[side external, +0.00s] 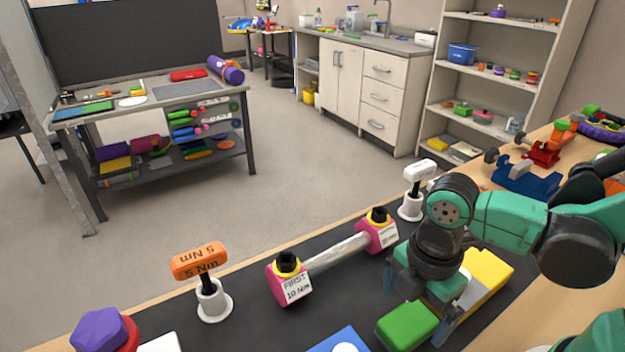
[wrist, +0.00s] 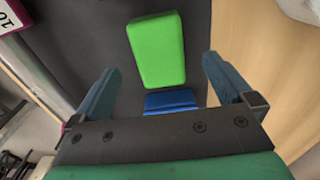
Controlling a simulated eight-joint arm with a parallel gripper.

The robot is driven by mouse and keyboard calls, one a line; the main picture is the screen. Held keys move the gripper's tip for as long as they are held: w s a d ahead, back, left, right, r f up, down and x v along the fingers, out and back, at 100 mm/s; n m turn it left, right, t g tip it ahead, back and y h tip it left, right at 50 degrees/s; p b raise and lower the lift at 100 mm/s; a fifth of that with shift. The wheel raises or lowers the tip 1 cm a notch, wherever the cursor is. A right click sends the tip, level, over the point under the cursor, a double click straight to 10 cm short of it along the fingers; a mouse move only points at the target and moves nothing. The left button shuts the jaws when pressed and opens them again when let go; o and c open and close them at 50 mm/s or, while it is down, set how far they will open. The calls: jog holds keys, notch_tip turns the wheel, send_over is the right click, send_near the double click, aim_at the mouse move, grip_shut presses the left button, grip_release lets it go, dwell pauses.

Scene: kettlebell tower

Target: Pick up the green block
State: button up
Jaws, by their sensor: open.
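The green block (side external: 407,325) lies on the dark mat at the front, in the lower right of the side view. In the wrist view the green block (wrist: 157,48) sits at upper centre, a little tilted, framed between my two fingers. My gripper (side external: 416,306) is open and points down, close to the block. One finger shows at the block's right side in the side view. In the wrist view my gripper (wrist: 162,66) has empty gaps between the block and both blue-grey fingers. I cannot tell how far the fingertips are above the mat.
A yellow block (side external: 487,272) lies behind my gripper. A blue piece (side external: 335,341) with a white disc is left of the green block. A pink-ended dumbbell-like bar (side external: 338,252), an orange-topped tool (side external: 200,262) and a white-topped tool (side external: 419,176) stand farther back.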

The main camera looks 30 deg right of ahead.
aim_at(410, 320)
jog(key=shift+f, duration=1.35)
jog(key=shift+c, duration=0.2)
jog(key=c, duration=1.4)
jog(key=shift+c, duration=0.2)
jog(key=shift+r, duration=0.1)
notch_tip(410, 320, up, 20)
